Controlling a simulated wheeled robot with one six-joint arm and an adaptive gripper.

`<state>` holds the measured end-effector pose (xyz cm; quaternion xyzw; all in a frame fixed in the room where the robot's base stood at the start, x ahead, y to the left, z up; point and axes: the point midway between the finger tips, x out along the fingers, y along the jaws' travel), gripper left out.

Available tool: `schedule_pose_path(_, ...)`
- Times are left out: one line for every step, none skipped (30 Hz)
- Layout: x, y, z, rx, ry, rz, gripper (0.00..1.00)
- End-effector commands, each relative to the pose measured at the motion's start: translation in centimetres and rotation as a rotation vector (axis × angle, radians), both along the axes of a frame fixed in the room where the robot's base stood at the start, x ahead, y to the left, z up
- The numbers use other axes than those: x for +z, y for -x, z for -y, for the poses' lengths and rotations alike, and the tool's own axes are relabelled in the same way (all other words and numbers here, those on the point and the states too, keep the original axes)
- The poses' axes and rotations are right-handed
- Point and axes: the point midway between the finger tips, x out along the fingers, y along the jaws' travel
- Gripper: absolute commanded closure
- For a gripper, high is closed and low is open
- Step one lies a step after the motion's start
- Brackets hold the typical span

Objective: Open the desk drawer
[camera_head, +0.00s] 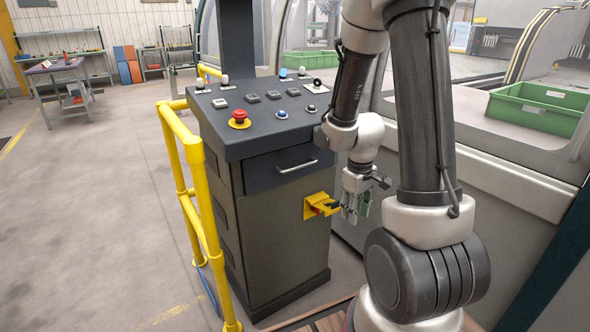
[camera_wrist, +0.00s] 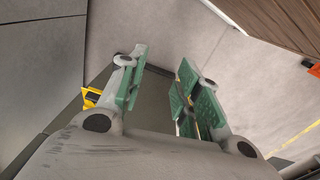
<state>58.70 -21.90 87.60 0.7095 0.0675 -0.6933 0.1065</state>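The desk is a dark grey control console (camera_head: 285,235) with a sloped button panel on top. Its drawer (camera_head: 262,174) is a dark front just under the panel and looks closed. A light metal bar handle (camera_head: 297,166) runs across the drawer front. My gripper (camera_head: 352,212) hangs to the right of the console, lower than the handle and apart from it. In the wrist view my gripper (camera_wrist: 160,92) has its green-padded fingers spread with nothing between them. The drawer handle is not clearly visible in the wrist view.
A yellow bracket (camera_head: 318,206) sticks out of the console beside my gripper; yellow also shows in the wrist view (camera_wrist: 91,97). A yellow railing (camera_head: 200,190) stands along the console's left side. A red emergency button (camera_head: 239,117) is on the panel. Open floor (camera_head: 95,220) lies left.

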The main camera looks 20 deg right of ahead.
Motion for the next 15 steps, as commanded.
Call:
schedule_pose_path(-2.9,-1.3,0.4,0.074,-0.002,0.023,0.67)
schedule_pose_path(-4.4,-2.3,0.6,0.127,-0.001,0.052,0.67)
schedule_pose_path(-6.3,-3.7,0.7,0.205,0.001,0.098,0.67)
schedule_pose_path(-7.8,-4.7,0.7,0.267,0.005,0.137,0.67)
schedule_pose_path(-9.2,-5.9,0.7,0.335,0.009,0.181,0.67)
schedule_pose_path(-10.8,-7.5,0.6,0.425,0.021,0.250,0.67)
schedule_pose_path(-11.8,-8.7,0.4,0.495,0.034,0.306,0.67)
schedule_pose_path(-12.5,-9.9,0.2,0.561,0.050,0.365,0.67)
schedule_pose_path(-13.2,-11.6,-0.2,0.651,0.079,0.447,0.67)
schedule_pose_path(-13.3,-12.9,-0.6,0.716,0.107,0.513,0.67)
schedule_pose_path(-13.2,-14.2,-1.0,0.780,0.139,0.582,0.67)
schedule_pose_path(-12.5,-16.0,-1.5,0.861,0.192,0.676,0.67)
schedule_pose_path(-11.5,-17.4,-1.8,0.917,0.241,0.750,0.67)
schedule_pose_path(-10.3,-18.7,-2.1,0.969,0.294,0.821,0.67)
schedule_pose_path(-8.2,-20.3,-2.4,1.027,0.371,0.913,0.67)
